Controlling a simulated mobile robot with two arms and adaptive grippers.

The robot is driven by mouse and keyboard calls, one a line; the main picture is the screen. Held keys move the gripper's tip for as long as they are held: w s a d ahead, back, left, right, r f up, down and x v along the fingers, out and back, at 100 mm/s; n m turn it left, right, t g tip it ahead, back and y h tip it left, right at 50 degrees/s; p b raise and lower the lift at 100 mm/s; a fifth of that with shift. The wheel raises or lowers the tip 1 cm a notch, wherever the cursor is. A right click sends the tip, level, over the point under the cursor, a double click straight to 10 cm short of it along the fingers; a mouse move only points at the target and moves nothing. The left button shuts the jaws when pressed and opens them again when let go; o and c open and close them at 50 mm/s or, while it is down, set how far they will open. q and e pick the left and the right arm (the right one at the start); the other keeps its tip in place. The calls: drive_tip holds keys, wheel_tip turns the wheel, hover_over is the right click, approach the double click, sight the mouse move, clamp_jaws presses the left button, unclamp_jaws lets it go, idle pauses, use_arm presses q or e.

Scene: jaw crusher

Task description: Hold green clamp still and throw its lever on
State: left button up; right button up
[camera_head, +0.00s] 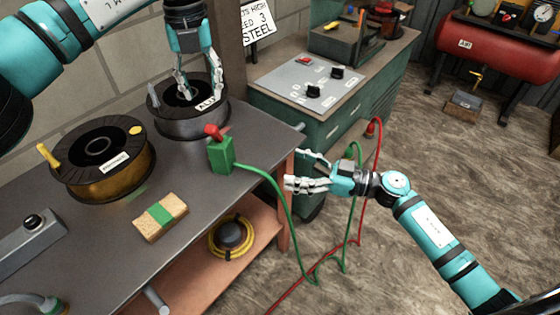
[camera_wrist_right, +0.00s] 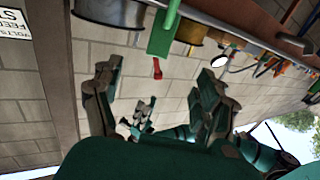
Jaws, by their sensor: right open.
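The green clamp (camera_head: 222,156) stands on the grey bench near its right edge. Its red lever (camera_head: 213,131) is on top and tilts up to the left. A green cable runs from the clamp over the bench edge. My left gripper (camera_head: 200,92) is open and empty, pointing down above the dark spool, behind the clamp. My right gripper (camera_head: 300,168) is open and empty, just off the bench's right edge, fingers toward the clamp and apart from it. In the right wrist view, the clamp (camera_wrist_right: 163,35) and red lever (camera_wrist_right: 157,68) show beyond the spread fingers.
A dark spool (camera_head: 188,122) and a gold-brown spool (camera_head: 100,190) sit on the bench (camera_head: 205,190). A wood block with a green band (camera_head: 160,216) lies in front. A green cabinet with a control panel (camera_head: 308,80) stands behind right. Green and red cables hang near my right arm.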

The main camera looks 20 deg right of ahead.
sight(231, 153)
drive_tip(key=x, duration=1.7)
drive_tip(key=shift+a, duration=0.25)
clamp_jaws()
use_arm(q)
drive_tip(key=shift+f, duration=0.1)
drive_tip(key=c, duration=0.3)
drive_tip(key=shift+a+f, duration=0.2)
drive_tip(key=shift+f, duration=0.05)
drive_tip(key=shift+c, duration=1)
drive_tip(key=s+a+f+m, duration=0.1)
drive_tip(key=s+a+f+m+t+h, duration=0.1)
drive_tip(key=f, duration=0.1)
drive_tip(key=s+a+f+m+t, duration=0.1)
drive_tip(key=a+f, duration=0.1)
drive_tip(key=shift+s, duration=0.25)
clamp_jaws()
drive_tip(key=s+a+m+t+h, duration=0.3)
drive_tip(key=s+t, duration=0.1)
drive_tip(key=s, duration=0.4)
drive_tip(key=shift+s+a+r+t, duration=0.2)
drive_tip(key=shift+s+a+t, duration=0.1)
drive_tip(key=shift+s+a, duration=0.05)
